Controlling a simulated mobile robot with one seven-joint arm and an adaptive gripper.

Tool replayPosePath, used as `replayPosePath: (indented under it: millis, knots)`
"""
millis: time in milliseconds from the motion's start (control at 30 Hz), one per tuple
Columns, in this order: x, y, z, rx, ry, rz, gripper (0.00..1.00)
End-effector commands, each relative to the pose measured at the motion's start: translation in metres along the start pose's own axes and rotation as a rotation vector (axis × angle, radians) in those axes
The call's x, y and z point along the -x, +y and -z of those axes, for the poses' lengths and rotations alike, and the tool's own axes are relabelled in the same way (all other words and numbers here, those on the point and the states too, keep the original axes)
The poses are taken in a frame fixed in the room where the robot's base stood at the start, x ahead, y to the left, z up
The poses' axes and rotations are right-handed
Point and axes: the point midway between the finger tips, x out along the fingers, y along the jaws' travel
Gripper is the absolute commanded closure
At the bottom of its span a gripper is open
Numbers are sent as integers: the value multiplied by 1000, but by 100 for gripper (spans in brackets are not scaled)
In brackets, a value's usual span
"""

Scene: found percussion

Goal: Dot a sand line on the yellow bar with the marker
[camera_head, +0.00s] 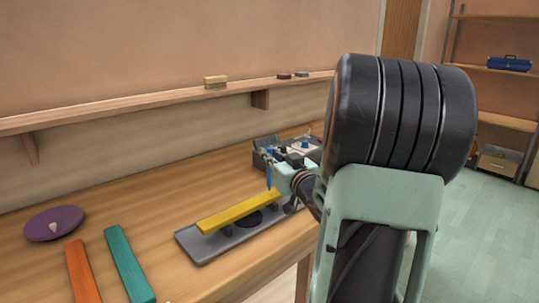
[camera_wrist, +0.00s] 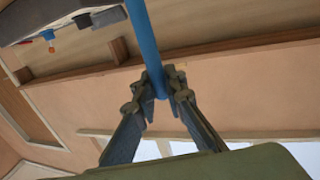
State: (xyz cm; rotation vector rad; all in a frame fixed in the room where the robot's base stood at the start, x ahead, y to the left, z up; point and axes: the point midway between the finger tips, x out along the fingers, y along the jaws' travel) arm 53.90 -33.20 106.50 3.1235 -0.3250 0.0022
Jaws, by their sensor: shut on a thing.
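The yellow bar (camera_head: 238,212) lies raised above a grey tray (camera_head: 200,252), with a dark round thing under its middle. My gripper (camera_head: 271,160) is over the bar's right end and shut on a blue marker (camera_head: 268,178). The marker is roughly upright, its lower end close to the bar; I cannot tell whether they touch. In the wrist view, both fingertips of my gripper (camera_wrist: 160,90) close on the blue marker (camera_wrist: 145,40). No sand line can be made out on the bar. My arm hides the tray's right end.
A grey caddy (camera_head: 262,152) with small items stands behind the bar. A purple disc (camera_head: 50,225), an orange bar (camera_head: 83,272) and a teal bar (camera_head: 129,264) lie at the left. A wall ledge (camera_head: 150,101) runs behind the table.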

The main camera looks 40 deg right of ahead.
Motion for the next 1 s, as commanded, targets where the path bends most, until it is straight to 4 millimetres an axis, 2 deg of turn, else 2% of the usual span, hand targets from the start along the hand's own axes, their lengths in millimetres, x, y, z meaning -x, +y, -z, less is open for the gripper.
replayPosePath:
  millis: [1000]
  knots:
    - [0, 0, -11, 0, 0, 0, 100]
